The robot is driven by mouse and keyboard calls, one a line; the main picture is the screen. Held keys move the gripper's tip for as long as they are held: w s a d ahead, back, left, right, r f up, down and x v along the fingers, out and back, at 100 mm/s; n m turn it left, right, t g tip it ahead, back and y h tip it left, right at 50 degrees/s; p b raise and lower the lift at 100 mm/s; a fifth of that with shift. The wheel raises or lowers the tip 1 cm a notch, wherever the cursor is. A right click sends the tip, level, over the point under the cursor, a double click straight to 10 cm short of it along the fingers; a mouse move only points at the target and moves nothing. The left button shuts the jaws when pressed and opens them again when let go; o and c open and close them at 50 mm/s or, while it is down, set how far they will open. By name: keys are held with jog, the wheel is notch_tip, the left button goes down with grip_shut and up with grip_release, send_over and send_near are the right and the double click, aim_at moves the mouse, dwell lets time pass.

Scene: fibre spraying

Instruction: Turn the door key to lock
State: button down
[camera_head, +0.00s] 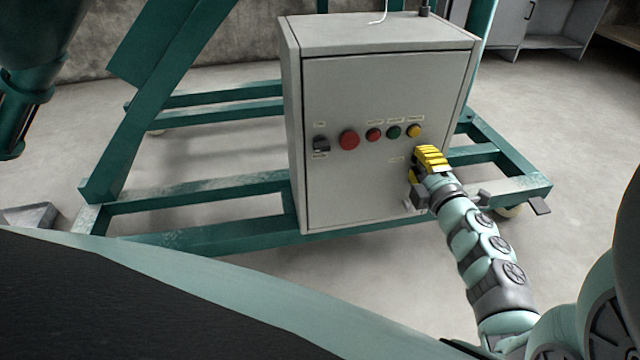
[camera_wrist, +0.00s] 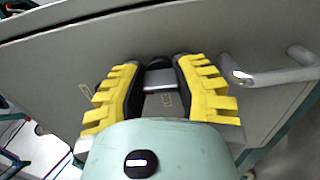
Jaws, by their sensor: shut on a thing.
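The grey control cabinet (camera_head: 345,190) stands upright with its door closed. My gripper (camera_head: 422,165) is at the right side of the door, below the yellow button, with its yellow-padded fingers against the front. In the wrist view, my gripper (camera_wrist: 158,76) has its two fingers on either side of a small grey and black key (camera_wrist: 158,82) at the door face, and is shut on it. The key's far end and the lock are mostly hidden, so its turn angle is hard to tell. In the head view my fingers hide the key.
A black rotary switch (camera_head: 321,144), a large red button (camera_head: 349,140) and several smaller buttons line the door. A metal handle (camera_wrist: 275,78) juts out to the right of the fingers. A green steel frame (camera_head: 200,190) surrounds the cabinet.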

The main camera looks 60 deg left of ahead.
jog(key=shift+s+a+r, duration=0.1)
dwell(0.4)
jog(key=c, duration=0.6)
grip_release()
